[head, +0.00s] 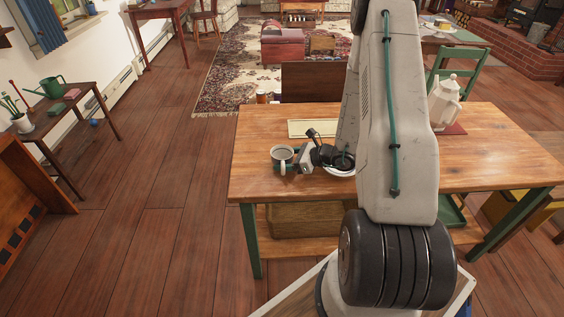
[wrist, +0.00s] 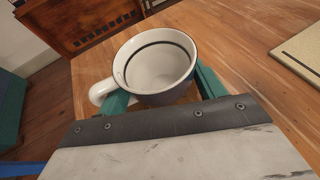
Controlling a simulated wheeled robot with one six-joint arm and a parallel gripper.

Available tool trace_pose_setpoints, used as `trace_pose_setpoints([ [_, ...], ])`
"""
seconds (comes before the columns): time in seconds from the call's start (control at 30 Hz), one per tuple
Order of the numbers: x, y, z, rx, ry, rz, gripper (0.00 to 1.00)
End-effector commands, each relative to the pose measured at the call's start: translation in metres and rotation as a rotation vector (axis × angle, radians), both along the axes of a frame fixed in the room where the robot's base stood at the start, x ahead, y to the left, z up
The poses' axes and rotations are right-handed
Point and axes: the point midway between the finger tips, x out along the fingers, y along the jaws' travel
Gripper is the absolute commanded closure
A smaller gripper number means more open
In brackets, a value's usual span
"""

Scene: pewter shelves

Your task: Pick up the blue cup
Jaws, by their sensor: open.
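The cup (head: 281,152) stands upright near the left end of the wooden table. In the wrist view the cup (wrist: 152,72) shows an empty white inside with a dark line below the lip. Its handle is at the lower left, close to the left finger. My gripper (head: 290,163) is open, with its green fingers low on either side of the cup. In the wrist view my gripper (wrist: 162,92) has the cup between its fingers; the lower cup is partly hidden, and I cannot tell whether they touch.
A white pot (head: 446,100) stands at the right. The table's left edge (head: 234,160) is near the cup.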

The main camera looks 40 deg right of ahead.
Motion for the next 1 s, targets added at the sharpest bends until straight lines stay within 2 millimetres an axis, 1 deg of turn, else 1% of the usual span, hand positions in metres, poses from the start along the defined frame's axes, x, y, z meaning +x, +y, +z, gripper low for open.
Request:
trace_pose_setpoints([
  [0.1, 0.007, 0.004, -0.003, 0.000, 0.000, 0.000, 0.32],
  [0.3, 0.007, 0.005, -0.003, 0.000, 0.000, -0.001, 0.32],
  [0.33, 0.007, 0.005, -0.003, -0.001, -0.001, -0.001, 0.34],
  [0.43, 0.007, 0.005, -0.003, -0.001, -0.001, 0.000, 0.62],
  [0.47, 0.007, 0.005, -0.003, -0.001, -0.001, 0.000, 0.64],
  [0.77, 0.007, 0.005, -0.002, -0.001, -0.002, -0.001, 0.64],
  [0.87, 0.007, 0.004, 0.002, -0.001, -0.002, -0.001, 0.64],
  [1.0, 0.007, 0.004, 0.013, -0.003, -0.003, 0.001, 0.64],
])
